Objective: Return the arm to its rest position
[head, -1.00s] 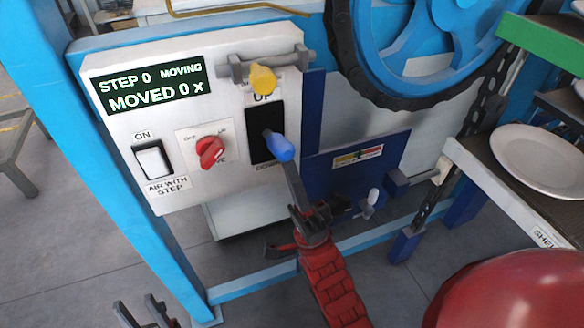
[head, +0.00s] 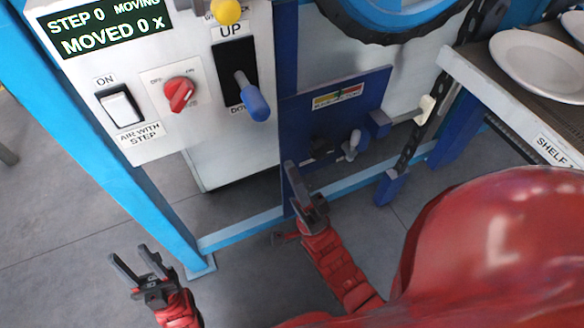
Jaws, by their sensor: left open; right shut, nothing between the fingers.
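My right gripper (head: 292,180) is shut and empty, pointing up in front of the machine's blue plate. It is below and to the right of the blue-handled lever (head: 257,101), with a clear gap between them. The lever tilts toward the DOWN end of its black slot. My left gripper (head: 141,262) is open and empty at the lower left, above the grey floor and apart from the machine. The display (head: 108,25) reads "STEP 0 MOVING, MOVED 0 x".
The control panel carries a white ON switch (head: 120,106), a red knob (head: 180,94) and a yellow knob (head: 226,11). A shelf (head: 490,92) with white plates (head: 540,64) juts out at the right. A blue frame post (head: 150,205) stands at the left. Floor at lower left is clear.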

